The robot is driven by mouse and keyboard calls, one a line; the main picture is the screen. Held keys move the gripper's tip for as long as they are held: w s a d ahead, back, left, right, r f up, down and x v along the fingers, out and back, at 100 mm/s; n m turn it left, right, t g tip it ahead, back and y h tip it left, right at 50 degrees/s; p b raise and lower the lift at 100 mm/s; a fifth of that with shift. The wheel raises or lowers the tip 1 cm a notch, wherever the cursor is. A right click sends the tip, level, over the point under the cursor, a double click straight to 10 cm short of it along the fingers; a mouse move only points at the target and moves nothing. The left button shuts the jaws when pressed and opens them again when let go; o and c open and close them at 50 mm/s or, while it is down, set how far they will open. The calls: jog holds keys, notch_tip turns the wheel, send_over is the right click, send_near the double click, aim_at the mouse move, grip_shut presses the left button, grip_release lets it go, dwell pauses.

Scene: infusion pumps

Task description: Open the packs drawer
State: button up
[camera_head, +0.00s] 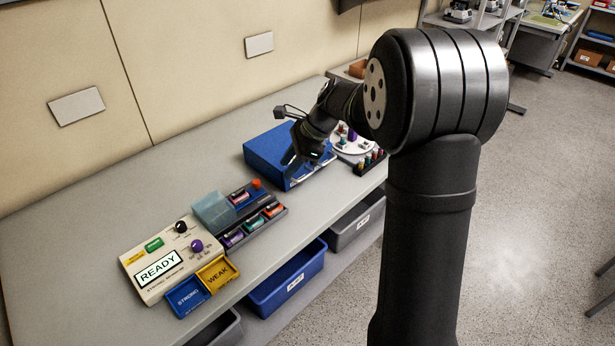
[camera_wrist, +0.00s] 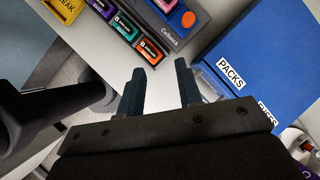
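The blue cabinet (camera_head: 268,152) stands on the bench, and its blue top fills the right of the wrist view (camera_wrist: 268,60). A white PACKS label (camera_wrist: 231,73) is at its edge, above a pale, clear-looking front part (camera_wrist: 207,82). I cannot tell whether the packs drawer is shut. My gripper (camera_wrist: 160,66) is open and empty, its two dark fingers apart. The right fingertip is close to the front part under the label; contact cannot be told. In the head view my gripper (camera_head: 308,158) hides part of the cabinet's front.
A second label (camera_wrist: 267,113), partly hidden, sits further along the cabinet. Left of the cabinet are a rack of coloured cartridges (camera_head: 250,219) and a READY device (camera_head: 166,262). A white round tray (camera_head: 352,143) stands to the right. Bins (camera_head: 290,280) hang below the bench.

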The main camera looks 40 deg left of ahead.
jog(key=w+d+f+m+g+y, duration=0.3)
jog(key=w+d+f+m, duration=0.3)
jog(key=m, duration=0.6)
jog(key=m+t+y, duration=0.2)
jog(key=m+y, duration=0.5)
jog(key=m, duration=0.7)
send_near(307, 177)
jog(key=x, duration=0.9)
jog(key=shift+w, duration=0.1)
grip_shut()
jog(key=shift+d, duration=0.15)
